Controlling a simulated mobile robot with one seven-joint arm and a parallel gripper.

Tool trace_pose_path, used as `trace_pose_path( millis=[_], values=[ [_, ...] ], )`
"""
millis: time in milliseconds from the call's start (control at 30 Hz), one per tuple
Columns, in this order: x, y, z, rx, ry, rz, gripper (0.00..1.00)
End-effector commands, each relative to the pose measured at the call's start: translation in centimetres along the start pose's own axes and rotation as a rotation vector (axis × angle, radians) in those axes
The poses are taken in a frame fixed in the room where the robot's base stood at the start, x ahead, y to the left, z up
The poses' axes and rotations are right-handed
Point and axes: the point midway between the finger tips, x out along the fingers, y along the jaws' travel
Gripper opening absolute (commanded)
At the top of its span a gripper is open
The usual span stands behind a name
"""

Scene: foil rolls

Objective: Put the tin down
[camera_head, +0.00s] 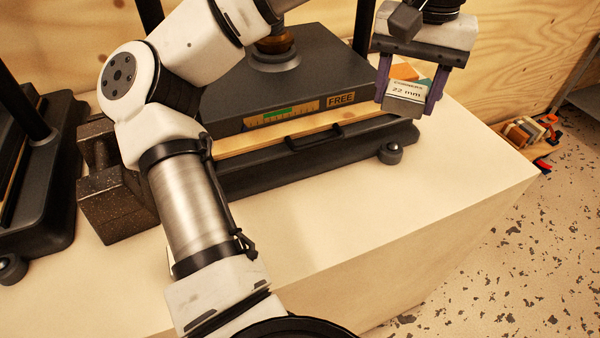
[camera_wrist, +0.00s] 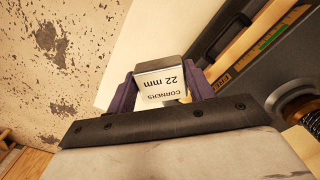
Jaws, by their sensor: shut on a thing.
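The tin (camera_head: 405,98) is a small grey box with a white label reading "22 mm" and an orange and green patch on top. My gripper (camera_head: 409,100) is shut on it, with a purple finger on each side. It holds the tin at the right end of the dark press, in front of or above the worktop; the gap below it cannot be told. In the wrist view the tin (camera_wrist: 158,88) sits between the purple fingers (camera_wrist: 158,90), its label reading "CORNERS 22 mm" upside down. The tin's underside is hidden.
The dark press (camera_head: 330,75) with a "FREE" sign and a front handle stands on the pale worktop (camera_head: 330,225). A dark speckled block (camera_head: 115,205) and another press (camera_head: 35,170) are at left. The worktop's front right is clear. Small items (camera_head: 530,132) lie beyond its right edge.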

Motion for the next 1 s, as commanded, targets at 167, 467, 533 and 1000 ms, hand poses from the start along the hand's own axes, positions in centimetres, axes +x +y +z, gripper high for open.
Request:
trace_pose_path(
  millis=[167, 467, 533, 1000],
  values=[
    [0.9, 0.0, 0.0, 0.001, -0.002, 0.001, 0.27],
    [8.2, -0.1, 0.1, -0.001, -0.003, 0.000, 0.27],
    [10.1, -0.1, 0.1, -0.001, -0.003, -0.001, 0.27],
    [17.1, -0.1, 0.1, 0.000, -0.001, -0.001, 0.27]
  ],
)
